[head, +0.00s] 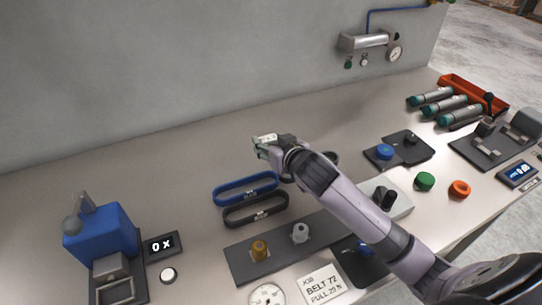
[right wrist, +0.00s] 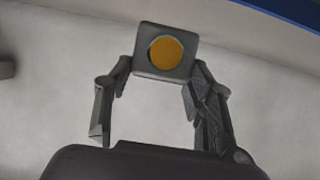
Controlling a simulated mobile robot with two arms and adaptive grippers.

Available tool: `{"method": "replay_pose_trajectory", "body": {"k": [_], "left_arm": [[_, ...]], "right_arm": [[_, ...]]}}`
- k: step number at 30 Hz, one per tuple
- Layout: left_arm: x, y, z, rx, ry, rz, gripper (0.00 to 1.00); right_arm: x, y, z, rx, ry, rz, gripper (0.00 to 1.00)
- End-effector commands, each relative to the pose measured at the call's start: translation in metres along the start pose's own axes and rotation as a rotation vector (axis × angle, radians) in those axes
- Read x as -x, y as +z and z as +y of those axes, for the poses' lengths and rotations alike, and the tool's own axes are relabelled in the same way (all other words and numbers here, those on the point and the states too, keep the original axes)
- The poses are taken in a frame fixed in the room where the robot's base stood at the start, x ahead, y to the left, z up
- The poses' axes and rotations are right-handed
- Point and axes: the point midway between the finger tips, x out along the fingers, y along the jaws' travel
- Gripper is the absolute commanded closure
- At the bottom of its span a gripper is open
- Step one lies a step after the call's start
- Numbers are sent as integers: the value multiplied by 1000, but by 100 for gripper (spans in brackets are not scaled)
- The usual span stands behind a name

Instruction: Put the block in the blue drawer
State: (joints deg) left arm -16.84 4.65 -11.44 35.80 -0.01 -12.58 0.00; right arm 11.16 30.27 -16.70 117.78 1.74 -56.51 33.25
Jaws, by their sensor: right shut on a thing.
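My right gripper (head: 267,146) is above the bench near the back wall, and its fingers show in the right wrist view (right wrist: 160,75). It is shut on a small grey block (right wrist: 140,62) with a round yellow spot on its face. The block sits between the fingertips, clear of the bench; in the head view it is small and partly hidden by the gripper. No clear blue drawer shows. A blue housing (head: 103,233) stands at the far left with an open grey frame (head: 115,291) in front; I cannot tell whether it is a drawer. My left gripper is not in view.
Blue (head: 247,187) and black (head: 256,209) belt loops lie below the gripper. A dark plate (head: 278,262) bears a brass and a grey part. My right arm crosses the bench's right half. Cylinders and an orange tray (head: 470,90) are at the far right. The back-left bench is clear.

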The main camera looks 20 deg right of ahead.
Motion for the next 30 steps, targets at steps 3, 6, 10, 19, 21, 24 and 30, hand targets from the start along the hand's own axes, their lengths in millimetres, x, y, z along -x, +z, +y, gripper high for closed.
{"method": "replay_pose_trajectory", "body": {"k": [3, 6, 10, 19, 21, 24, 30], "left_arm": [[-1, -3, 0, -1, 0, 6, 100], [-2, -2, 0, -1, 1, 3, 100], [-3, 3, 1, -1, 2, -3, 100], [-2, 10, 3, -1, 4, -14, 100], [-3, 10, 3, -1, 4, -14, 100], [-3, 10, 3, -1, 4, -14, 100], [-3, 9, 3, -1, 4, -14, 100]], "right_arm": [[-4, 10, 0, 0, -1, -1, 90], [-10, 26, 0, -1, 0, -2, 90], [-16, 39, 0, 0, 0, 0, 90], [-17, 40, 0, 0, -1, 3, 90], [-18, 42, 0, 0, -1, 2, 90], [-18, 44, 0, 0, -1, -1, 47], [-18, 44, 0, 0, 0, -1, 34]]}}
